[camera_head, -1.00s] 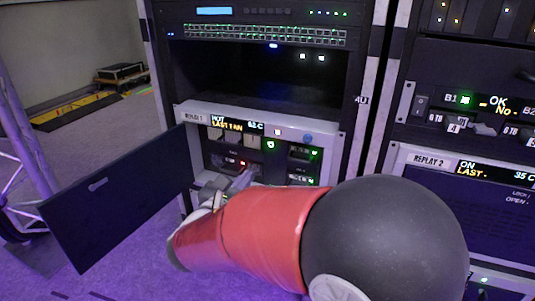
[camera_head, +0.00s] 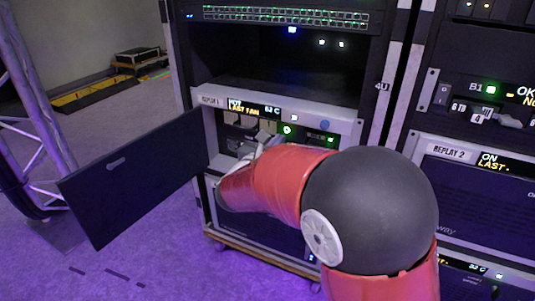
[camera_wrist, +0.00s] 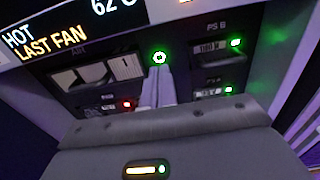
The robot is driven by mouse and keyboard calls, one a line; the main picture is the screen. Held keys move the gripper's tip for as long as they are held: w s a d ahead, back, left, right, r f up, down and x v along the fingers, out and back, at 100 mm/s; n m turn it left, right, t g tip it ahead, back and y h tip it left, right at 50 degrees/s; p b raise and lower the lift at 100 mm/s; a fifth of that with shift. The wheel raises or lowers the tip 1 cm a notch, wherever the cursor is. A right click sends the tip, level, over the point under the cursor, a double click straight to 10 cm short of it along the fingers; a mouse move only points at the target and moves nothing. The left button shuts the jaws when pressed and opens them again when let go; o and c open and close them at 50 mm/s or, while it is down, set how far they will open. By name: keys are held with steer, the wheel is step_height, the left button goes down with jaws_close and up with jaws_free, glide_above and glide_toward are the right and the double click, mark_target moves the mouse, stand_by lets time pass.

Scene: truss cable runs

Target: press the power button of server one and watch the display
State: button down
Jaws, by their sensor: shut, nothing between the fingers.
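Server one, labelled Replay 1 (camera_head: 212,101), sits in the left rack. Its display (camera_head: 253,108) shows HOT, LAST FAN and 62 C, in white and amber; the display (camera_wrist: 80,24) is partly cut off in the wrist view. A round button lit green (camera_head: 287,129), apparently the power button (camera_wrist: 159,58), is on the front panel below the display. My gripper (camera_wrist: 158,73) is shut and empty, its tips just under the button. Whether they touch it I cannot tell. In the head view my arm hides the panel's lower part.
An open dark door (camera_head: 135,178) swings out to the left. Red-lit (camera_wrist: 127,104) and green-lit (camera_wrist: 235,43) modules flank my fingers. Server Replay 2 (camera_head: 449,152) is in the right rack, its display reading ON. A truss (camera_head: 35,120) stands at far left.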

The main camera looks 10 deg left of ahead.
mark_target(287, 130)
steer(key=shift+x, duration=1.85)
